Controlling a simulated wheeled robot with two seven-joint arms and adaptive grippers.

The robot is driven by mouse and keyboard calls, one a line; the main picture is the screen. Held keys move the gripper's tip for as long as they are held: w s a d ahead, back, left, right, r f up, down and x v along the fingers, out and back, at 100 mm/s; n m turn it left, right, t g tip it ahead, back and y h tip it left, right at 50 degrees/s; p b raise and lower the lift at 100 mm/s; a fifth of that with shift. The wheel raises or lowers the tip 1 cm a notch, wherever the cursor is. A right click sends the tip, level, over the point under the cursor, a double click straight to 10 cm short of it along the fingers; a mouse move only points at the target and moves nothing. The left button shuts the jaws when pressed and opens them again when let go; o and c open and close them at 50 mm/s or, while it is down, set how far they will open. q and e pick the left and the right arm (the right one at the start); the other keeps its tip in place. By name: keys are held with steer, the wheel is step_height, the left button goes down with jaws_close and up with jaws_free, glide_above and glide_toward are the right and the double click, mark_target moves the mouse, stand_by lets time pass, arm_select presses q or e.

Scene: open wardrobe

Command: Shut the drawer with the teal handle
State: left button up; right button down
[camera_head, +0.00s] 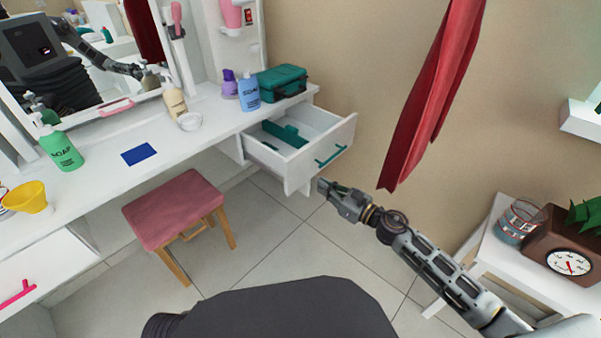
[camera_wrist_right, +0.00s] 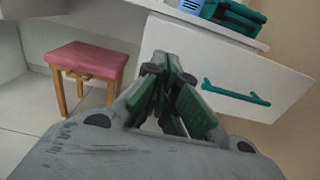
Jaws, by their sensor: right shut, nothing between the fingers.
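The white drawer (camera_head: 313,150) under the right end of the white dressing table stands open, and a teal item lies inside it. Its teal handle (camera_head: 331,155) is on the front panel. In the right wrist view the drawer front (camera_wrist_right: 225,68) fills the upper right, with the teal handle (camera_wrist_right: 236,93) across it. My right gripper (camera_head: 322,185) is shut and empty, just below and in front of the drawer front in the head view. In the wrist view its fingers (camera_wrist_right: 172,62) overlap the left part of the panel; I cannot tell whether they touch it. My left gripper is not in view.
A pink stool (camera_head: 172,208) stands left of the drawer. A teal case (camera_head: 280,82) and a blue soap bottle (camera_head: 249,92) stand on the table above. A red cloth (camera_head: 430,95) hangs at the right. A drawer with a pink handle (camera_head: 17,293) is at lower left.

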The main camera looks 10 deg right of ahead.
mark_target(294, 168)
steer(key=shift+x, duration=5.1)
